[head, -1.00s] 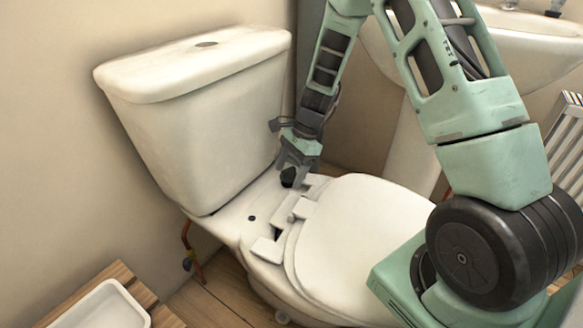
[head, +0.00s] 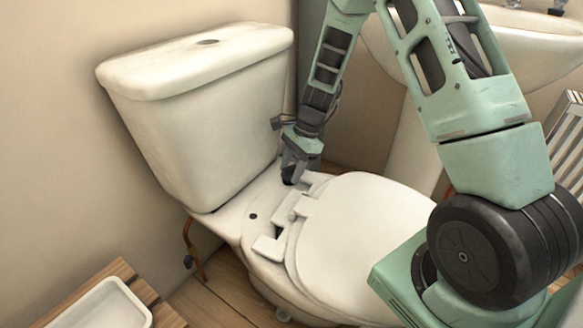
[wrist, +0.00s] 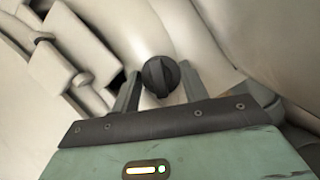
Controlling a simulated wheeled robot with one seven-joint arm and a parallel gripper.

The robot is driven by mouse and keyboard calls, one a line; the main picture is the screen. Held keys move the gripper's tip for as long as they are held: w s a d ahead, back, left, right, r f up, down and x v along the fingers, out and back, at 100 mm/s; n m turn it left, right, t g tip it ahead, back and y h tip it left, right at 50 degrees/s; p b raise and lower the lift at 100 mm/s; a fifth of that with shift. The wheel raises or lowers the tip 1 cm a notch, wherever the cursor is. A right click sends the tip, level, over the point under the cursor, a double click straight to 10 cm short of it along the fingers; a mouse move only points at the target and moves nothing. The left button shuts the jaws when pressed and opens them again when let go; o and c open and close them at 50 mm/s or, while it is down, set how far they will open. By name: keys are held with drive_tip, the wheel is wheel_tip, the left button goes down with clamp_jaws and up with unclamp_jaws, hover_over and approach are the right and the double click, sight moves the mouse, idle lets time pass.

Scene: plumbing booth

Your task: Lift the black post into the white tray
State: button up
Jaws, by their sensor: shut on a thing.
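The black post (wrist: 158,76) shows in the wrist view as a round, ridged black top between my two fingers. In the head view it is a small dark shape (head: 288,176) at the back of the toilet, near the seat hinge, mostly hidden by my fingers. My gripper (head: 293,170) points down there and is shut on the post. I cannot tell whether the post still touches the toilet. The white tray (head: 108,306) is at the lower left of the head view, far from my gripper, cut off by the frame edge. Its visible inside looks empty.
The toilet's closed lid (head: 365,235) and white hinge blocks (head: 268,246) lie close to my gripper. The tall cistern (head: 205,130) stands between the wall and my gripper. A slatted wooden stand (head: 150,297) is under the tray. A washbasin (head: 535,50) is at right.

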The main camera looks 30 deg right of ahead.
drive_tip(key=shift+r, duration=0.15)
drive_tip(key=shift+r+p, duration=0.35)
drive_tip(key=shift+p, duration=0.2)
drive_tip(key=shift+r+p, duration=1.55)
drive_tip(key=shift+p, duration=0.15)
drive_tip(key=s+d+r+p, duration=0.2)
drive_tip(key=s+r+p, duration=0.2)
drive_tip(key=s+r, duration=0.1)
drive_tip(key=shift+s+d, duration=0.15)
drive_tip(key=shift+s, duration=0.15)
